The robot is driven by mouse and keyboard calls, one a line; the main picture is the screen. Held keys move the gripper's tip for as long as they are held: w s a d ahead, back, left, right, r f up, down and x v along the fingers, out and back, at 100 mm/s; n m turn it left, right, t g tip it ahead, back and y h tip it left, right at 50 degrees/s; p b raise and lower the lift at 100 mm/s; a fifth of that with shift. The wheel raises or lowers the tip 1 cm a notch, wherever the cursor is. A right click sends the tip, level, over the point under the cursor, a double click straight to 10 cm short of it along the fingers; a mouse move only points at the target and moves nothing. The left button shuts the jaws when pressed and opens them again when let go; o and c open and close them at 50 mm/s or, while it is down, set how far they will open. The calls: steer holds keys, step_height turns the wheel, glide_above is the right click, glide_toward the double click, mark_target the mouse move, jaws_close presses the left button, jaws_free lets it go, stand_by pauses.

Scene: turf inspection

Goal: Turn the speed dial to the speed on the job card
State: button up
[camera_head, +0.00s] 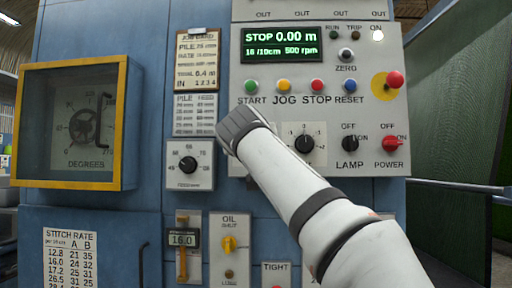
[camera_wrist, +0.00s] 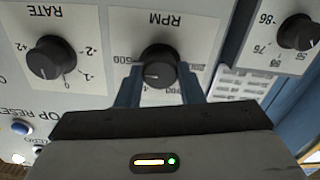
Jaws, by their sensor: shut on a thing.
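In the head view my gripper (camera_head: 240,125) hides the dial. The job card (camera_head: 196,62) hangs at upper centre; its total reads about 6.4 m, but its speed line is too small to read. The green display (camera_head: 282,44) shows STOP, 0.00 m and 500 rpm.
The RATE knob (camera_wrist: 50,62) is beside the dial, and another knob (camera_wrist: 298,32) is on the other side. In the head view, coloured buttons (camera_head: 284,85) run above my arm. A red stop button (camera_head: 394,79) and the red POWER switch (camera_head: 390,143) are at right.

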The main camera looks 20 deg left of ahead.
steer(key=shift+f+m, duration=0.15)
steer(key=shift+m, duration=0.25)
steer(key=o, duration=1)
steer(key=b+v, duration=0.1)
steer(key=v, duration=0.6)
steer(key=shift+s, duration=0.35)
steer(key=shift+d, duration=0.15)
